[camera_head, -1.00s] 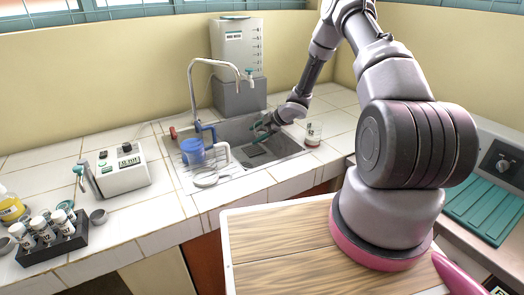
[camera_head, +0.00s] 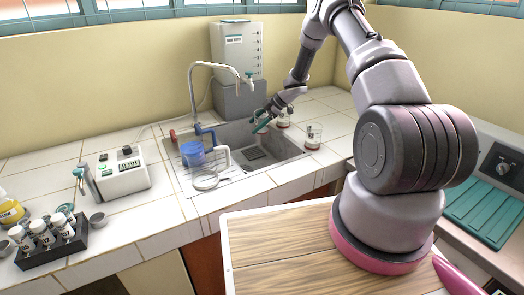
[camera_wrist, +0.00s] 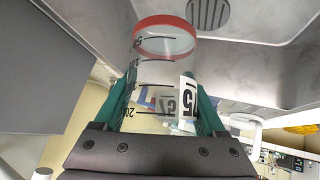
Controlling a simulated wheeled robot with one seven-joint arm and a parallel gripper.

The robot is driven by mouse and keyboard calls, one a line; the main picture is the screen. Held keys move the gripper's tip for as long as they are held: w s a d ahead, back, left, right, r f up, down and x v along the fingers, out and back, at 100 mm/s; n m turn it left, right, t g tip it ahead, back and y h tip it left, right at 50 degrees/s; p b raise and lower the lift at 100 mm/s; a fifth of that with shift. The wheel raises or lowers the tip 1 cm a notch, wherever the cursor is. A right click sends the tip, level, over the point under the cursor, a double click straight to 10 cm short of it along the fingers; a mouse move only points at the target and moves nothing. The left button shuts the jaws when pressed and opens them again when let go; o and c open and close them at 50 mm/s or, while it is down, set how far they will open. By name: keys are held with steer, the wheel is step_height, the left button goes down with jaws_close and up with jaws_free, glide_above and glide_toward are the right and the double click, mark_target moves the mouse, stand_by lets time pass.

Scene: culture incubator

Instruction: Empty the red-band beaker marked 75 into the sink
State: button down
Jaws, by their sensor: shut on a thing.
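My gripper (camera_head: 263,122) is over the far right part of the sink (camera_head: 293,147). In the wrist view its teal fingers (camera_wrist: 165,98) are shut on a clear beaker (camera_wrist: 150,72) with a red band, graduation marks and a white tag that appears to read 75. The band end lies toward the sink floor and drain in that view. I cannot make out liquid in the beaker. In the head view the gripper mostly hides it.
Two more red-banded beakers stand on the counter right of the sink, one behind (camera_head: 284,117) and one nearer (camera_head: 314,135). A water tank (camera_head: 238,52) stands behind.

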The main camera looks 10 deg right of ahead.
steer(key=r, duration=0.2)
steer(key=shift+w+r, duration=0.2)
steer(key=shift+r, duration=0.1)
steer(key=shift+w+m+g+b, duration=0.2)
steer(key=shift+m+g+b, duration=0.15)
steer(key=shift+g, duration=0.25)
steer(key=shift+w+d+r+g, duration=0.1)
steer(key=shift+w+r+g, duration=0.1)
steer(key=shift+r+g, duration=0.15)
